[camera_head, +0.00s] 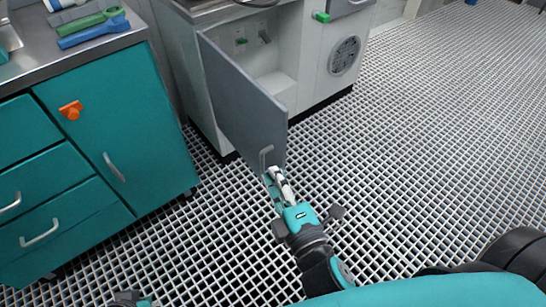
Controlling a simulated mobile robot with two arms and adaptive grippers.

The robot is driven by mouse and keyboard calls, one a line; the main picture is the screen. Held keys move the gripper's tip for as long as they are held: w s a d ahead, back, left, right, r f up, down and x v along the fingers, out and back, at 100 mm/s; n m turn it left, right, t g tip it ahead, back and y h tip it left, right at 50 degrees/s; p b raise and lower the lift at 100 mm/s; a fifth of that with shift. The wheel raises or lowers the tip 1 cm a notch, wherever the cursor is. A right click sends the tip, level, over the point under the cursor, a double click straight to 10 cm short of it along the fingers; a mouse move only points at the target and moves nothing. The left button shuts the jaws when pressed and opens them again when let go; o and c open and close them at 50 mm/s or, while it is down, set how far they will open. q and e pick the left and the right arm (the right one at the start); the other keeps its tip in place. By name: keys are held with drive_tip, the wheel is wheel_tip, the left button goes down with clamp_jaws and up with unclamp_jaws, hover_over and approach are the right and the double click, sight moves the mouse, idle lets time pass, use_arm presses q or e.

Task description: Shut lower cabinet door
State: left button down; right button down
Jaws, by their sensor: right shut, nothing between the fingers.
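The grey lower cabinet door (240,105) stands open, swung out from a white cabinet (292,50) and showing its inside. A bar handle (266,158) is on the door's lower near corner. My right gripper (274,175) is shut and empty, its fingertips right at the handle and the door's lower edge. I cannot tell whether they touch. Part of what looks like my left gripper (132,299) shows at the bottom edge; its fingers cannot be made out.
A teal cabinet (135,105) with drawers stands at left, its steel top holding blue and green tools (93,27). An orange knob (71,110) sticks out from its front. A round vent (344,55) is right of the opening. The grid floor (440,130) is clear at right.

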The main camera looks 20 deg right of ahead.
hover_over(276, 134)
drive_tip(key=s+a, duration=0.2)
drive_tip(key=s, duration=0.3)
drive_tip(key=shift+w+r+p, duration=0.15)
drive_tip(key=shift+r+p, duration=0.15)
drive_tip(key=shift+d, duration=0.2)
